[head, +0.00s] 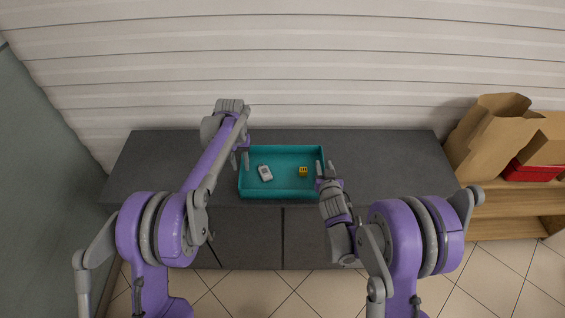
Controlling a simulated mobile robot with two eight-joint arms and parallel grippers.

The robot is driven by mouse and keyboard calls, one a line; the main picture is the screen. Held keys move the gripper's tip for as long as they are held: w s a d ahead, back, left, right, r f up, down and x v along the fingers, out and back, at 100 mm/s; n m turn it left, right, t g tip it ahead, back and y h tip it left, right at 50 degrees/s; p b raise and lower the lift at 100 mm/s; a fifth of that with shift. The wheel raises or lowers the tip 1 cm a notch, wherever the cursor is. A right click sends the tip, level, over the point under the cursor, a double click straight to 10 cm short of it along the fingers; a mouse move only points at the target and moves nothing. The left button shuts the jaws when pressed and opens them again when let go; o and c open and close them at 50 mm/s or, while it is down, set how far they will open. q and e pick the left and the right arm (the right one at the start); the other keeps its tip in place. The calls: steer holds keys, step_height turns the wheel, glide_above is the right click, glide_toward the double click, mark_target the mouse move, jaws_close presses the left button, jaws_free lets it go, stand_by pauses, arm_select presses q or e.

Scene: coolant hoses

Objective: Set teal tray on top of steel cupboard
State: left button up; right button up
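The teal tray (282,194) is a shallow open box, seen level over the front middle of the dark grey cupboard top (385,165). I cannot tell whether it rests on the top or hangs just above it. It holds a small white object (265,173) and a small yellow object (303,171). My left gripper (240,161) is at the tray's left wall, its fingers apart on either side of the wall. My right gripper (325,169) is at the right wall in the same way, fingers apart. Neither looks closed on the wall.
A pale slatted wall (300,65) is behind. The cupboard top is clear left and right of the tray.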

arm_select(q)
step_height(320, 180, up, 10)
arm_select(e)
steer(key=v, duration=1.2)
arm_select(q)
steer(key=shift+r, duration=0.1)
